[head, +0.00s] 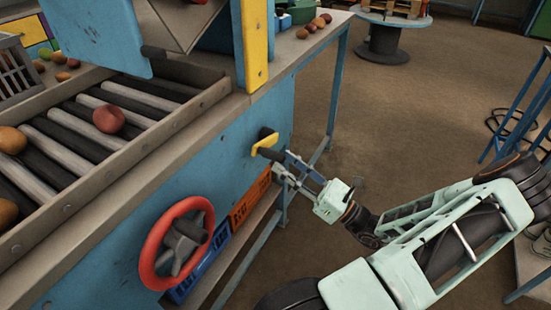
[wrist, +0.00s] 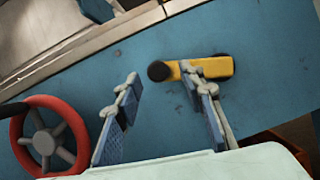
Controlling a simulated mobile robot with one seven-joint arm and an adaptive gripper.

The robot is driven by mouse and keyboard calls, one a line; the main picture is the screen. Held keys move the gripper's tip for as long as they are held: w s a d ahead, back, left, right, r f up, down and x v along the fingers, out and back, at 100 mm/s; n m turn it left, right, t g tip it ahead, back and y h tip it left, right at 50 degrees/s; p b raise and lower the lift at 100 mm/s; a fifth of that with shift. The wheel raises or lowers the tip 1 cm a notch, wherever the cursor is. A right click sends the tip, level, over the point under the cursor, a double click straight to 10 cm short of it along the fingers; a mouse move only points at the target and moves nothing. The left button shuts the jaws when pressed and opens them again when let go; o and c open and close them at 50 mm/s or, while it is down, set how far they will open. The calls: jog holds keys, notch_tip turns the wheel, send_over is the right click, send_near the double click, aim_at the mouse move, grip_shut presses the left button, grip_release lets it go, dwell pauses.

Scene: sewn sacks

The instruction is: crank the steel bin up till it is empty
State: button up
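The crank is a yellow arm (head: 264,144) with a dark grip, on the blue side panel of the bench. In the wrist view the yellow arm (wrist: 218,68) runs right from the round black grip end (wrist: 157,72). My gripper (head: 282,164) is open in front of the crank. In the wrist view its fingers (wrist: 162,76) stand apart, one on each side of the grip end; the right fingertip overlaps the yellow arm. I cannot tell whether they touch. A grey metal bin (head: 182,22) shows partly at the top edge; its inside is mostly hidden.
A roller conveyor (head: 60,148) carries a few round fruits, one reddish (head: 108,119). A red handwheel (head: 176,243) is left of the crank, also in the wrist view (wrist: 48,135). Blue and orange crates (head: 250,198) sit below. Floor to the right is largely open.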

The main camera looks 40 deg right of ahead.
aim_at(276, 157)
jog(key=shift+x, duration=2)
jog(key=shift+c, duration=0.3)
grip_shut()
